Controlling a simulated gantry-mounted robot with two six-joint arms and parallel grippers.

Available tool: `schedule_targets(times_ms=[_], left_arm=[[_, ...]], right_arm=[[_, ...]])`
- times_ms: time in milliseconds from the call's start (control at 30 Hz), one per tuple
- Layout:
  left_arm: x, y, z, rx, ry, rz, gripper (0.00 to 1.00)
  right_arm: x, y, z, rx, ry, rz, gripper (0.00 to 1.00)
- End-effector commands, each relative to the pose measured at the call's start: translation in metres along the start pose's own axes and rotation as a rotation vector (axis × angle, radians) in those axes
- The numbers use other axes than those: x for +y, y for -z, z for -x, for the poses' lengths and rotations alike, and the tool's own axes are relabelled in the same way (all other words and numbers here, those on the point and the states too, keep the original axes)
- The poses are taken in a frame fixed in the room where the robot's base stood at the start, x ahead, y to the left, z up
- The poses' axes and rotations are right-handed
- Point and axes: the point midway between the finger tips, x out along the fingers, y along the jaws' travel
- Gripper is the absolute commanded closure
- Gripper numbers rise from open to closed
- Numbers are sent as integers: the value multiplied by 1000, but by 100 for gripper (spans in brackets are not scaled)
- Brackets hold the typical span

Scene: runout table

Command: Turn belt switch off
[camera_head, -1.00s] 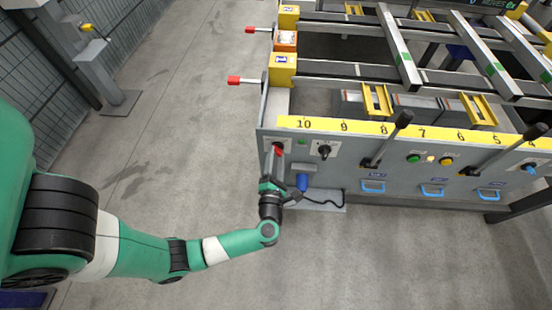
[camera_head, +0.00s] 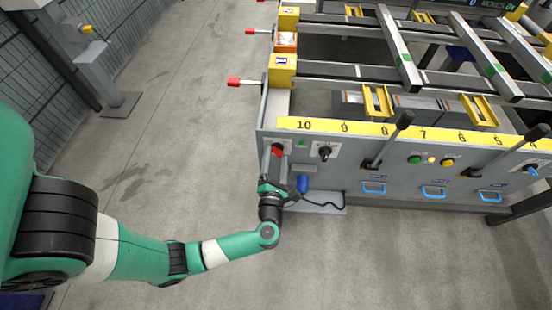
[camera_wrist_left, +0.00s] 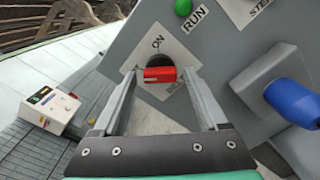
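The belt switch is a red knob (camera_wrist_left: 160,74) on a white plate (camera_wrist_left: 155,43) marked ON, seen in the left wrist view. The knob lies across the picture there, over a dark round base. It also shows as a small red knob (camera_head: 278,151) at the left end of the grey panel in the head view. My left gripper (camera_wrist_left: 160,82) has its two fingers apart, one on each side of the knob, with narrow gaps seeming to show. In the head view my left gripper (camera_head: 271,158) reaches up to the panel and partly covers the plate. My right gripper is not in view.
A black rotary knob (camera_head: 325,152) sits right of the switch. A blue plug (camera_head: 302,183) juts from the panel just right of my gripper and looms close in the wrist view (camera_wrist_left: 292,100). A green RUN button (camera_wrist_left: 183,7) is above.

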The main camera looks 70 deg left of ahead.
Motion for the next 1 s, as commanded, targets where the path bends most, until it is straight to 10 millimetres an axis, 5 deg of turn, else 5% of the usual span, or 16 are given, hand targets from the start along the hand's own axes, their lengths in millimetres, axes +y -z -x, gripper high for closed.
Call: schedule_targets(times_ms=[367, 800, 1000], left_arm=[[0, 0, 4, 0, 2, -3, 18], [1, -2, 92, -5, 5, -3, 18], [0, -1, 114, -2, 2, -1, 18]], right_arm=[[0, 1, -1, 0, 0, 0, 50], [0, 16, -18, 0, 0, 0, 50], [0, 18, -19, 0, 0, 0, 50]])
